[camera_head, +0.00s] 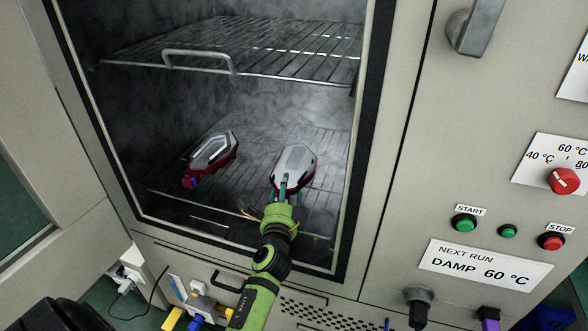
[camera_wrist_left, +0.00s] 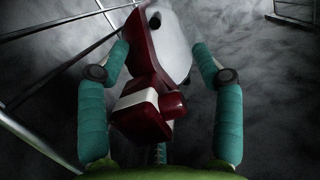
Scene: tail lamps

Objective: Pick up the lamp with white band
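The lamp with the white band (camera_head: 295,163) lies on the lower rack, its grey-white lens facing up and its narrow end towards me. In the left wrist view this lamp (camera_wrist_left: 155,75) shows a dark red body with a white band at its near end. My left gripper (camera_head: 285,190) is at that near end. In the wrist view its teal fingers (camera_wrist_left: 160,60) stand on both sides of the lamp, tips close to it. I cannot tell whether they press on it. A second red lamp (camera_head: 211,150), with a blue-purple patch at its near end, lies to the left. My right gripper is out of view.
An upper wire rack (camera_head: 270,45) with a front handle hangs above the lamps. The lower rack (camera_head: 215,200) has bare room in front of the left lamp. The chamber's frame surrounds the opening. A control panel with buttons (camera_head: 465,223) is on the right.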

